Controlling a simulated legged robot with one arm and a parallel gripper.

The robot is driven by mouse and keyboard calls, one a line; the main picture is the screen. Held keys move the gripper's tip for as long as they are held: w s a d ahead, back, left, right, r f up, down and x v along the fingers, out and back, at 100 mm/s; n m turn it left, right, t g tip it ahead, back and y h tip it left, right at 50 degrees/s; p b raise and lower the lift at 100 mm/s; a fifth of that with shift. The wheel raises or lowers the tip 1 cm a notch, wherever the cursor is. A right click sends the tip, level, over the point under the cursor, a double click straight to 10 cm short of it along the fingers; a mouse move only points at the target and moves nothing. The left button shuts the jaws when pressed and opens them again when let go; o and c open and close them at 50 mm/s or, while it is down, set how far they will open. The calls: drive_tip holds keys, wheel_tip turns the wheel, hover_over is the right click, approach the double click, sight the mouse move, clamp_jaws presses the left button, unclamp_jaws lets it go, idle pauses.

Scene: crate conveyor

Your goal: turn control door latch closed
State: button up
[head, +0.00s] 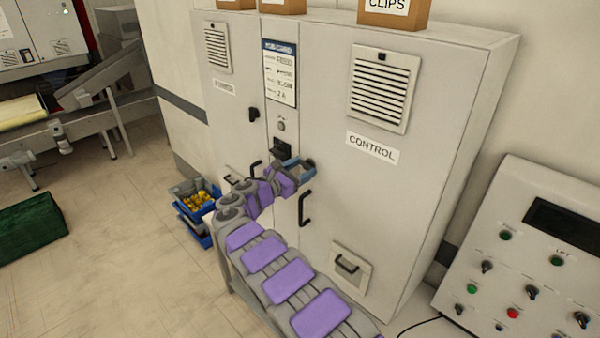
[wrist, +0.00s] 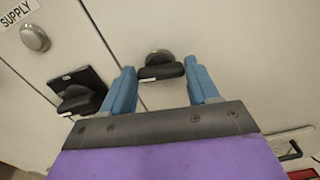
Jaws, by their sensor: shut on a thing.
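The grey cabinet's right door carries the label CONTROL (head: 372,149). In the wrist view, a black door latch (wrist: 158,68) with a pale strip sits between my two blue fingers. My gripper (head: 297,168) is at the left edge of the control door in the head view; it also shows in the wrist view (wrist: 161,82). It is shut on the latch, one finger on each side. The latch is hidden by my gripper in the head view.
A black switch on a plate (wrist: 78,95) and a round silver SUPPLY knob (wrist: 34,38) are close to my left finger. A black door handle (head: 305,208) is below my gripper. A control console (head: 530,250) stands at the right, and blue bins (head: 194,205) stand left.

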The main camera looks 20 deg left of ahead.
drive_tip(key=m+b, duration=0.3)
drive_tip(key=m, duration=0.1)
drive_tip(key=shift+m, duration=0.3)
drive_tip(key=m+b, duration=0.3)
drive_tip(key=shift+m, duration=0.3)
drive_tip(key=m+b, duration=0.3)
drive_tip(key=m, duration=0.1)
drive_tip(key=shift+d+f+b, duration=0.1)
drive_tip(key=shift+f+b, duration=0.1)
drive_tip(key=shift+b, duration=0.1)
drive_tip(key=shift+f+m+b, duration=0.1)
drive_tip(key=shift+m+b, duration=0.95)
drive_tip(key=shift+m, duration=0.75)
drive_tip(key=shift+f+m, duration=0.1)
drive_tip(key=shift+m, duration=0.2)
drive_tip(key=o, duration=1.1)
drive_tip(key=shift+d, duration=0.1)
drive_tip(key=shift+c, duration=0.2)
